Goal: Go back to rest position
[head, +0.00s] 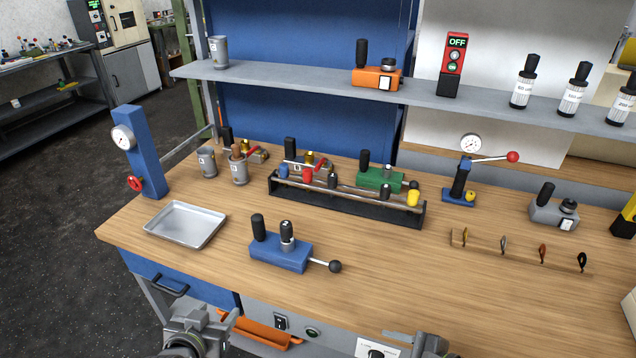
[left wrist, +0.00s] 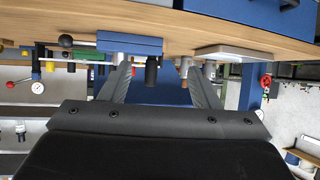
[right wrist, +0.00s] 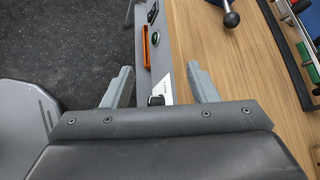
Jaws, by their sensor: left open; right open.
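My left gripper (head: 200,330) is at the bottom edge of the head view, in front of the workbench's front edge. In the left wrist view its two fingers (left wrist: 160,67) are spread apart with nothing between them; that view is upside down. My right gripper (head: 430,345) is partly cut off at the bottom of the head view, right of the left one. In the right wrist view its fingers (right wrist: 160,66) are apart and empty, beside the bench front. Neither gripper touches anything that I can see.
The wooden bench (head: 400,290) holds a blue block device (head: 280,257) with a ball lever, a metal tray (head: 186,224), a black rack (head: 345,205) and a pegged wooden strip (head: 520,252). An orange handle (head: 265,332) is on the bench front. Open floor (head: 60,260) lies left.

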